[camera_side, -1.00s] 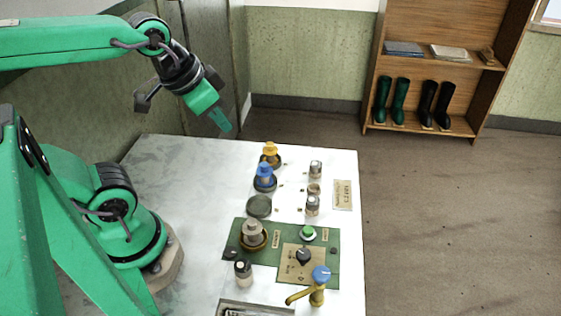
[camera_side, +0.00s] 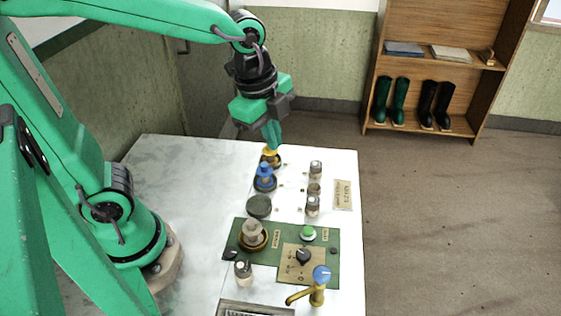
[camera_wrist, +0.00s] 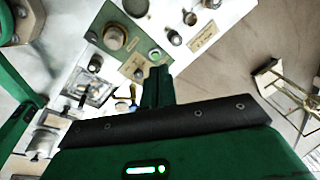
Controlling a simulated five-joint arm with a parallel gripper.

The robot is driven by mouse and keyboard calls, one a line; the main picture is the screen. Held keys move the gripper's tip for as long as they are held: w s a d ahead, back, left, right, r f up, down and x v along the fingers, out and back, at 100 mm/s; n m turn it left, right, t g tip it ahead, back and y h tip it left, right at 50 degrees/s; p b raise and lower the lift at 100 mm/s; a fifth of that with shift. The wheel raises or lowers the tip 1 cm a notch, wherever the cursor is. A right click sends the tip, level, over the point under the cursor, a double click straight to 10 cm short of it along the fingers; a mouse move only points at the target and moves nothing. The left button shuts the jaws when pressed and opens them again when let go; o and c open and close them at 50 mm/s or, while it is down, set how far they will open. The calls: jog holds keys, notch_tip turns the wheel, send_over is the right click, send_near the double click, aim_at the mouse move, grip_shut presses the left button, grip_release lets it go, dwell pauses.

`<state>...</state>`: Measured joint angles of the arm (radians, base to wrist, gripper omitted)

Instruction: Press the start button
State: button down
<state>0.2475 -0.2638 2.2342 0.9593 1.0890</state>
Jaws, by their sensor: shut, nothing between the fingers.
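The green button (camera_side: 308,233) has a pale collar and sits at the right side of a green panel (camera_side: 325,261) on the table. In the wrist view the button (camera_wrist: 155,53) shows just above my fingertips. My gripper (camera_side: 272,144) is shut and empty. It points down over the far part of the table, in line with the yellow-topped piece, well behind the button in the side view. In the wrist view the shut fingers of my gripper (camera_wrist: 157,76) show at the middle. I cannot tell whether they touch the yellow-topped piece.
A yellow-topped piece (camera_side: 270,160), a blue-topped piece (camera_side: 264,178) and small jars (camera_side: 312,206) stand behind the panel. A large knob (camera_side: 253,231), a black dial (camera_side: 303,256) and a brass tap (camera_side: 314,293) stand near the button. The table's left part is clear.

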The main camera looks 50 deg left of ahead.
aim_at(308, 229)
jog(key=w+d+f+m+g, duration=0.2)
jog(key=d+f+m, duration=0.3)
jog(key=d+m, duration=0.3)
jog(key=shift+w+f+m+y, duration=0.35)
jog(key=shift+w+m, duration=0.45)
jog(key=shift+m, duration=1)
jog(key=shift+f, duration=0.1)
notch_tip(308, 229, down, 14)
jog(key=shift+r, duration=0.1)
